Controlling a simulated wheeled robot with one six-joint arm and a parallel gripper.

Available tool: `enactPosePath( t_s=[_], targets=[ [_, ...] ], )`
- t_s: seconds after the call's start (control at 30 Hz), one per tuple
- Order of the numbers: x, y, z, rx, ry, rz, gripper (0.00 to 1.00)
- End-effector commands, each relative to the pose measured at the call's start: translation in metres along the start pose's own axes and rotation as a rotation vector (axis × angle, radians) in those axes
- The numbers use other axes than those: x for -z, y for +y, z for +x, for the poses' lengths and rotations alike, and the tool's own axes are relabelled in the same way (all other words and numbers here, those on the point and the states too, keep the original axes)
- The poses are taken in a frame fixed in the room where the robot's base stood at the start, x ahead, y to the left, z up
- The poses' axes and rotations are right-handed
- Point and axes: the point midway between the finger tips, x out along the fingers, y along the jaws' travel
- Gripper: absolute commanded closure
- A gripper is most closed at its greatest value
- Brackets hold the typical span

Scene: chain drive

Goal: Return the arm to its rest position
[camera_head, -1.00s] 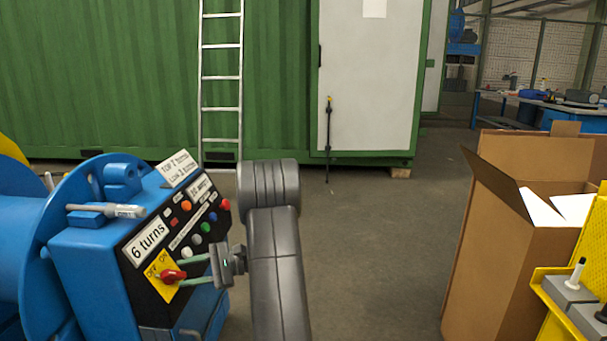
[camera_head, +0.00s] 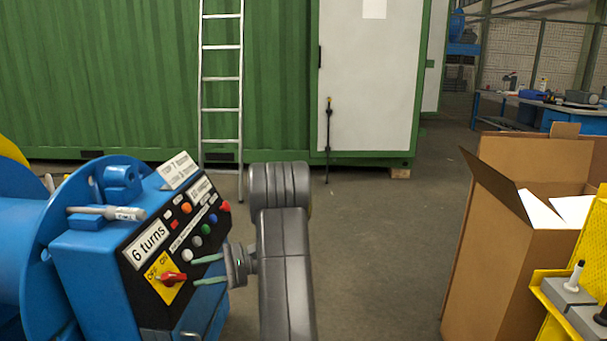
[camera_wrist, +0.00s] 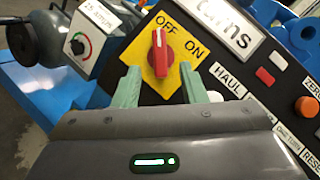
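My gripper (camera_head: 193,272) is open and empty, its two pale green fingers apart, just right of the blue machine's control panel. The red switch (camera_head: 172,278) sits on a yellow OFF/ON plate (camera_head: 163,293), left of the fingertips and apart from them. In the wrist view, the fingers of my gripper (camera_wrist: 162,86) stand on either side of the red switch (camera_wrist: 159,55), with nothing between them. My grey arm (camera_head: 284,270) extends down out of the head view.
The blue machine (camera_head: 85,265) with its buttons and "6 turns" label is close on the left. A marker pen (camera_head: 105,212) lies on top. An open cardboard box (camera_head: 500,270) and a yellow rack (camera_head: 590,250) stand right. Clear floor (camera_head: 385,240) lies between.

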Motion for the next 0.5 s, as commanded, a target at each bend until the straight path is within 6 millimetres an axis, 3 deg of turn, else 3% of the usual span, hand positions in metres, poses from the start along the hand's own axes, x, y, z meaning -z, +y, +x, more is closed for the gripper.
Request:
enactPosePath(
  t_s=[0.27,0.5],
  targets=[
    [0.001,0.002,0.058,-0.002,-0.003,0.001,0.62],
    [-0.002,0.003,0.056,0.197,0.000,0.280,0.62]
  ],
)
